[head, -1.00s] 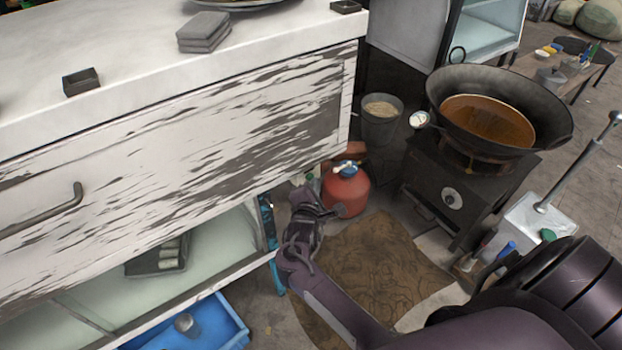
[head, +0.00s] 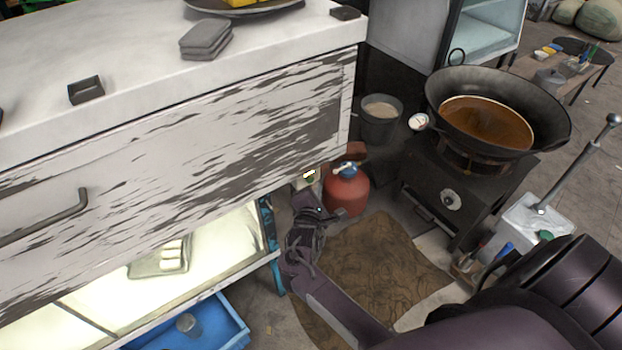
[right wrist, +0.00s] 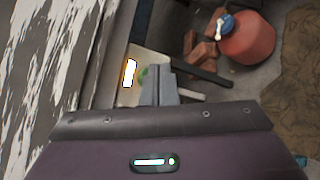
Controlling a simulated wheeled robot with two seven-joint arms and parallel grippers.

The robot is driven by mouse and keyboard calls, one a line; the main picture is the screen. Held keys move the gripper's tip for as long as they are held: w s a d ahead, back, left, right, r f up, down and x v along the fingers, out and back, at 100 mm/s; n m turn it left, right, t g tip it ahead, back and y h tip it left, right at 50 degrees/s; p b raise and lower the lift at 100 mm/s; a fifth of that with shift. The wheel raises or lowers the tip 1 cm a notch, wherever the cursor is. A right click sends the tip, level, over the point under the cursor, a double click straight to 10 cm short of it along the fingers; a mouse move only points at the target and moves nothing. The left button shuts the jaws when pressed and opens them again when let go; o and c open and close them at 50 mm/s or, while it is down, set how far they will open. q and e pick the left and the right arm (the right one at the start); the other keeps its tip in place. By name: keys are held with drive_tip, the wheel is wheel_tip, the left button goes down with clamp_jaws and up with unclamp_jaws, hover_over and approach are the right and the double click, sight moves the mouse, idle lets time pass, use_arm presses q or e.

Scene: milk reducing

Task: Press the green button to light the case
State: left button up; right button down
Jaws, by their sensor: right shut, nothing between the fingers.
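The case (head: 215,255) under the white worn counter glows bright pale yellow inside. The green button (right wrist: 143,73) shows in the right wrist view on a pale panel, beside a glowing white switch or light (right wrist: 130,73). In the head view the white glow (head: 309,174) is small, just below the counter's right end. My right gripper (right wrist: 158,72) is shut and empty, its tips right beside the button and partly hiding it; I cannot tell whether they touch it. In the head view the right gripper (head: 306,203) is below the panel. My left gripper is out of view.
A red gas cylinder (head: 346,191) stands just right of my right gripper, with bricks (right wrist: 201,55) near it. A large wok (head: 548,113) sits on a dark stove farther right. A blue crate (head: 226,325) is below the case. A brown mat (head: 375,265) lies on the floor.

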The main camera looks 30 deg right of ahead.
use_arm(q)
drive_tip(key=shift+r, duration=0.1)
